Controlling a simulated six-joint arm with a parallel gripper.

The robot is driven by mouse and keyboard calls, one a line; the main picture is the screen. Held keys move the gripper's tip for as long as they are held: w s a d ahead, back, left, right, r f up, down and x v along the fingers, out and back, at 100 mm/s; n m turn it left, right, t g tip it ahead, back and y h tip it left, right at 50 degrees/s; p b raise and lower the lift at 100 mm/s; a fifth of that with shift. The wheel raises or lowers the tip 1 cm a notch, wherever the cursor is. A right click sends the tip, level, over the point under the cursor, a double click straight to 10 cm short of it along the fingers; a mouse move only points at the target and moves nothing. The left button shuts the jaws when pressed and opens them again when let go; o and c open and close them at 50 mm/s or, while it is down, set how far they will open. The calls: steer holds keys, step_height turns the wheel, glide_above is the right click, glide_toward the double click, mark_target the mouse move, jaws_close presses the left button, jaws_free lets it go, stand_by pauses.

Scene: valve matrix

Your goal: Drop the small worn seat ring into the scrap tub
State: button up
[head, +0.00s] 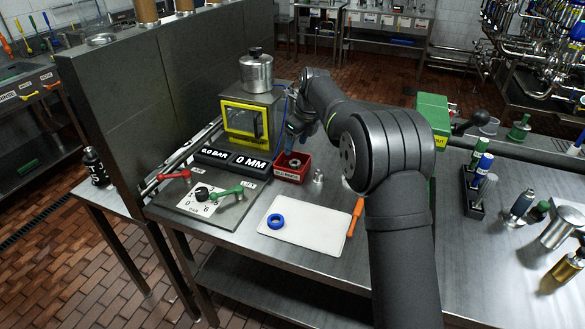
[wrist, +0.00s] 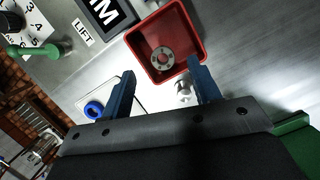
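A blue ring (head: 275,221) lies on the white mat (head: 310,232), left of the tub in the wrist view (wrist: 94,110).
A small silver fitting (head: 318,177) stands just beside the tub. An orange-handled tool (head: 355,216) lies at the mat's right edge. A yellow-framed box (head: 247,120) with a metal pot (head: 256,73) on top is behind. Red (head: 174,175) and green (head: 227,192) levers are at left.

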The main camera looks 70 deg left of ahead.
steer(key=shift+r, duration=0.1)
steer(key=v, duration=1.7)
steer(key=shift+s, duration=0.1)
steer(key=x, duration=1.5)
steer(key=shift+a, duration=0.3)
steer(key=shift+f, duration=0.2)
